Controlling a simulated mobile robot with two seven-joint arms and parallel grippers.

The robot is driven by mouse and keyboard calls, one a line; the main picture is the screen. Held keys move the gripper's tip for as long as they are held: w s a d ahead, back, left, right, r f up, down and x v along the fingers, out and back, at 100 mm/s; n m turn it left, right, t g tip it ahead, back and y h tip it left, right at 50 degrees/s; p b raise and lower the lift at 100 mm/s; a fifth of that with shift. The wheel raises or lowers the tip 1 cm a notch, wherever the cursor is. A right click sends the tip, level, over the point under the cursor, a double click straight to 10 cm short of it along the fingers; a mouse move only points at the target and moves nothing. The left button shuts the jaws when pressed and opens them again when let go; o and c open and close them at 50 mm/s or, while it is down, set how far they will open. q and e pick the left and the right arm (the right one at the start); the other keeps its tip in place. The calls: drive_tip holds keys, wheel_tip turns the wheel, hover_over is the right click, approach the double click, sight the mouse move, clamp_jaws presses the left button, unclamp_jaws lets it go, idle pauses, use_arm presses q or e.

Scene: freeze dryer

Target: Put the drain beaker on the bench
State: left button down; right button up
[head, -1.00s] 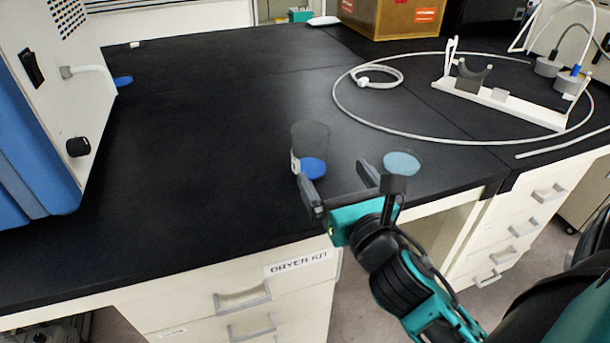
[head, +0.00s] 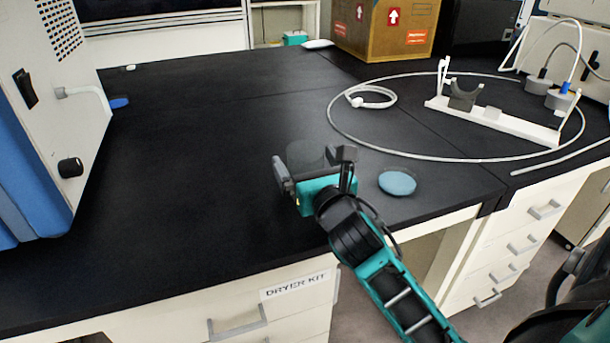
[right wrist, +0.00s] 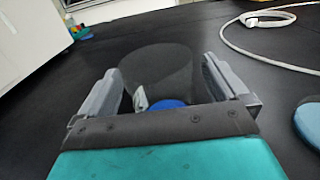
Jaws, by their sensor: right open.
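The drain beaker (head: 305,153) is a transparent dark cup with a blue bottom, standing upright on the black bench (head: 200,190). Its lower part is hidden behind my right gripper (head: 314,163) in the head view. In the right wrist view the beaker (right wrist: 165,72) stands between the two fingers of my right gripper (right wrist: 172,88), with its blue base (right wrist: 167,104) showing low down. The fingers are spread on either side and the jaws are open. Contact with the beaker cannot be made out. My left gripper is not in view.
A light-blue disc (head: 397,183) lies on the bench right of my gripper. A looped grey tube (head: 335,115) and a white stand (head: 490,112) lie behind it. The blue and white dryer (head: 60,120) stands at left. The bench middle is clear.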

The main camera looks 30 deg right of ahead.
drive_tip(key=shift+x, duration=1.35)
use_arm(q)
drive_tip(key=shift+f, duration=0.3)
use_arm(e)
drive_tip(key=shift+a, duration=0.1)
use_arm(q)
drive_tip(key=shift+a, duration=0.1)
